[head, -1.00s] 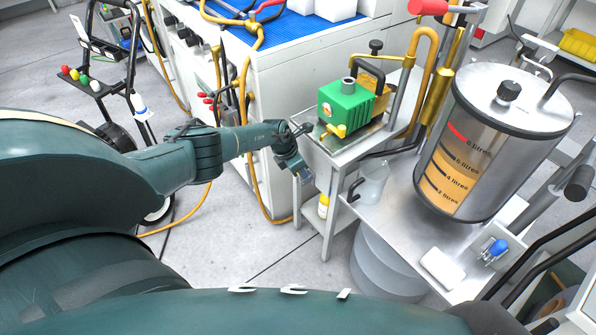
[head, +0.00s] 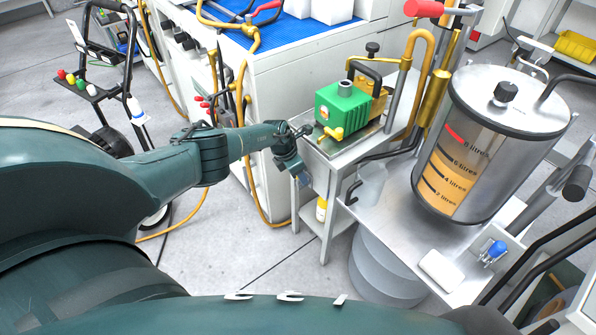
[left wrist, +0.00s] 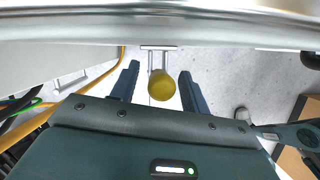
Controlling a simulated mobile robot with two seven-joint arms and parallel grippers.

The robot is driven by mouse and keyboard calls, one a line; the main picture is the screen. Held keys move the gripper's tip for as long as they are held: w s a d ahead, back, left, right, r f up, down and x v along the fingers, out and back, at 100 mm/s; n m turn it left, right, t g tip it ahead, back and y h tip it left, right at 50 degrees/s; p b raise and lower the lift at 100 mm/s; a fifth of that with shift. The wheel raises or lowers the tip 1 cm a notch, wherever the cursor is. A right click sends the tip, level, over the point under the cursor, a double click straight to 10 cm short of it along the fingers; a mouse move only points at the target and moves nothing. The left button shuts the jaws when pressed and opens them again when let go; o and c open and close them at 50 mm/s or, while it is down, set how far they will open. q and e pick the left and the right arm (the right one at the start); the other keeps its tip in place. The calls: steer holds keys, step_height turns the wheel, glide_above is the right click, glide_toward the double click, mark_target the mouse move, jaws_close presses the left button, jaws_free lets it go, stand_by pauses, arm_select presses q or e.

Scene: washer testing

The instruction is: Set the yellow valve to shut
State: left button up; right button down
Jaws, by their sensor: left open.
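The yellow valve (head: 336,133) is on the front of a green unit (head: 342,107), which stands on a metal tray on the side table. Its exact setting is too small to tell. My left gripper (head: 303,181) is close by, left of and below the valve in the head view, at the table's left edge. In the left wrist view, my left gripper (left wrist: 158,90) is open, its two dark fingers apart. A yellow rounded end (left wrist: 162,86) shows between them without visible contact; I cannot tell if it is part of the valve. My right gripper is not in view.
A large metal tank (head: 487,150) with a litre scale stands to the right of the table (head: 345,155). A clear jug (head: 371,183) and a yellow-white bottle (head: 321,209) are lower down. A white cabinet (head: 275,85) stands behind my left arm.

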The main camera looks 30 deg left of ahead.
arm_select(q)
steer(key=shift+r, duration=0.25)
steer(key=p+v, duration=0.9)
steer(key=v, duration=0.3)
steer(key=shift+s+r+p, duration=0.25)
steer(key=shift+p, duration=0.15)
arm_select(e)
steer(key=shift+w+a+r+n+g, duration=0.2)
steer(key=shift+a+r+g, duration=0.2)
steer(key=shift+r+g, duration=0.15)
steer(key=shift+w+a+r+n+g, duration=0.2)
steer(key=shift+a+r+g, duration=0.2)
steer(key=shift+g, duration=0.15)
